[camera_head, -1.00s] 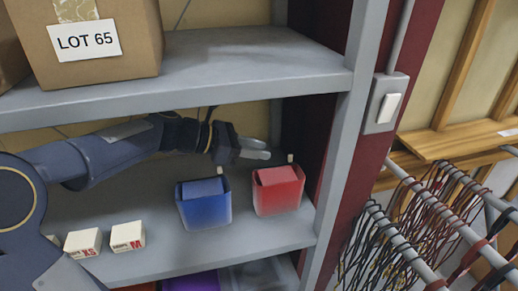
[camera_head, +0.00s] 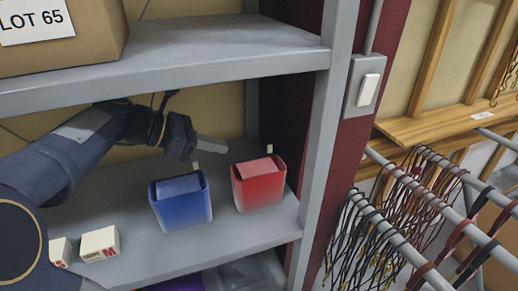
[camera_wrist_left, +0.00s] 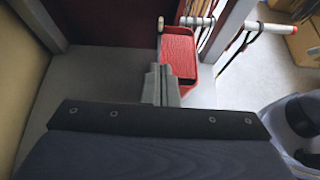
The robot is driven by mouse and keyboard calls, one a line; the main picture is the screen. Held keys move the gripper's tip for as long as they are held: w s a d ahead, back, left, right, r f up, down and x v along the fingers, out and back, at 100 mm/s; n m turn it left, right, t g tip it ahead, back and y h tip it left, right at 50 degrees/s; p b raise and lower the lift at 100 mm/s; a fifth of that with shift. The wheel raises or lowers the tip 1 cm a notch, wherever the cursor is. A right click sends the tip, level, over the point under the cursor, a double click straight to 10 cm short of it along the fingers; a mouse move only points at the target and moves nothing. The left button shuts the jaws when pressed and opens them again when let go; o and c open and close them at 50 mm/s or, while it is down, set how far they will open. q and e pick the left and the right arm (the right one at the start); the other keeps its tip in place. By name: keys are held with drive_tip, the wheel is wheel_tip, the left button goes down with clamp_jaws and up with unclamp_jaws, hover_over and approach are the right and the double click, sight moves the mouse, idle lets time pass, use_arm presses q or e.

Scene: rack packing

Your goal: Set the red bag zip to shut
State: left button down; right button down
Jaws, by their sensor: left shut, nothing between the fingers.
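The red bag (camera_head: 258,185) stands upright on the middle shelf, right of a blue bag. A small pale tab (camera_head: 269,149) sticks up at its back edge, probably the zip pull. In the left wrist view the red bag (camera_wrist_left: 180,55) shows from above, with a pale-tipped tab (camera_wrist_left: 160,25) at its left far corner. My left gripper (camera_head: 222,147) is shut and empty, behind and left of the red bag in the head view. In the wrist view its fingertips (camera_wrist_left: 160,72) are beside the bag's near left edge; I cannot tell whether they touch. My right gripper is out of view.
The blue bag (camera_head: 180,202) with its own pale tab stands close by. Small white boxes (camera_head: 100,243) are at the left. The upper shelf (camera_head: 230,45) hangs above my arm, and a grey post (camera_head: 320,150) is at the right.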

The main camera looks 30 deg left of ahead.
sight(268, 147)
use_arm(q)
drive_tip(key=x, duration=0.6)
drive_tip(key=shift+s, duration=0.1)
drive_tip(key=shift+w+d, duration=0.65)
drive_tip(key=shift+w, duration=0.15)
drive_tip(key=shift+w+d, duration=0.6)
drive_tip(key=shift+w, duration=0.2)
drive_tip(key=shift+r, duration=0.1)
drive_tip(key=shift+w+d+r+p, duration=0.2)
drive_tip(key=shift+w+d+p, duration=0.35)
drive_tip(key=shift+p, duration=0.3)
drive_tip(key=shift+w+d+f, duration=0.15)
drive_tip(key=shift+w+d, duration=0.05)
drive_tip(key=shift+w, duration=0.05)
drive_tip(key=shift+f, duration=0.15)
drive_tip(key=shift+s+a, duration=0.1)
